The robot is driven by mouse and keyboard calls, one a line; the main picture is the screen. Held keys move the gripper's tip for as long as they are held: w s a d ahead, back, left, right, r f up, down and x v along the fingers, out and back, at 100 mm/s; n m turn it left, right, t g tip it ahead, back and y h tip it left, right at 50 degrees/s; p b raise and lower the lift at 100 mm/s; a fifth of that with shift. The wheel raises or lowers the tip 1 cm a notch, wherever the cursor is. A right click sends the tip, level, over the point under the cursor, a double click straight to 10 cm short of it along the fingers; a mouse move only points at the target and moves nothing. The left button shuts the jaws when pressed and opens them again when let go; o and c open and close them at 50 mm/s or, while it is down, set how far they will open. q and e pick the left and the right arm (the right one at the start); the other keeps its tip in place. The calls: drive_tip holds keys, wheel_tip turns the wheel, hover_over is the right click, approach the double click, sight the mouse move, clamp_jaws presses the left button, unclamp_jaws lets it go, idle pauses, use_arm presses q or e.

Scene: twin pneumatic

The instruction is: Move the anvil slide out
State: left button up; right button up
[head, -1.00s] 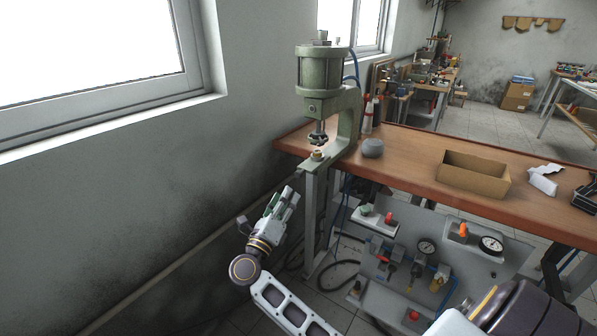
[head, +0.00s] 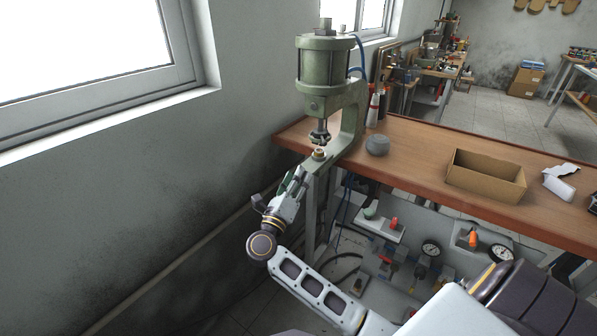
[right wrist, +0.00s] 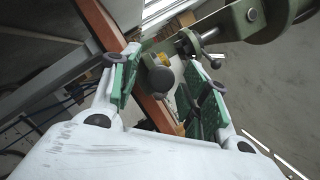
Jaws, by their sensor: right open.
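The green pneumatic press (head: 326,66) stands at the left end of the workbench. Its anvil slide (head: 319,154), with a small brass-coloured piece on top, sits under the ram (head: 320,134). My right gripper (head: 293,181) is just below and left of the slide, pointing up toward it. In the right wrist view its two green-padded fingers (right wrist: 160,66) are spread apart. A dark round knob (right wrist: 161,79) with brass-coloured parts beside it shows between the fingers, beyond them; I cannot tell any contact. My left gripper is not in view.
The wooden bench top (head: 420,150) bears a grey round object (head: 377,145), an open cardboard box (head: 485,177) and a crumpled white item (head: 560,184). A panel with gauges (head: 431,249) hangs below. The wall with the window is close on the left.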

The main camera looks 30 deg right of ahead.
drive_tip(key=shift+w+d+r, duration=0.2)
drive_tip(key=shift+w+d, duration=0.1)
drive_tip(key=shift+d, duration=0.15)
clamp_jaws()
